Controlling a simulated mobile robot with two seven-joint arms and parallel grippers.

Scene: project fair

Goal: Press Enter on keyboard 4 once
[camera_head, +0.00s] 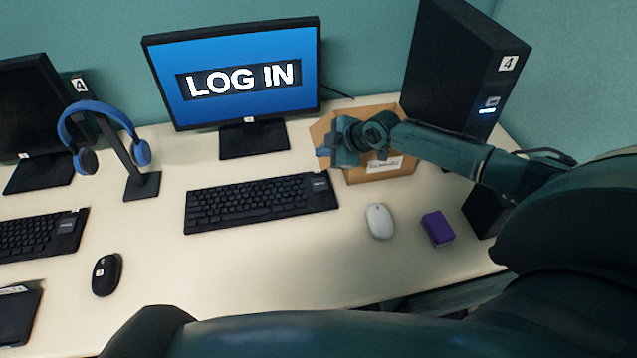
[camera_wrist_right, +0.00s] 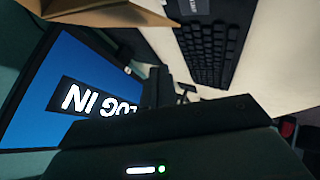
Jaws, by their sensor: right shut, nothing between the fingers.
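A black keyboard (camera_head: 255,203) lies on the desk in front of the monitor (camera_head: 240,75), whose blue screen reads LOG IN. Small labels sit at the keyboard's upper right end, too small to read, and I cannot pick out its Enter key. Part of this keyboard also shows in the right wrist view (camera_wrist_right: 212,45), with the screen (camera_wrist_right: 75,95) at the left. My right gripper (camera_head: 322,151) is shut and empty. In the head view it appears above and behind the keyboard's right end, apart from it. My left gripper is not in view.
A cardboard box (camera_head: 392,170) lies behind my right gripper. A tower (camera_head: 465,70) marked 4 stands at the back right. A white mouse (camera_head: 379,221) and a purple block (camera_head: 437,229) lie right of the keyboard. Blue headphones (camera_head: 141,152), another keyboard (camera_head: 40,232) and a black mouse (camera_head: 106,275) are left.

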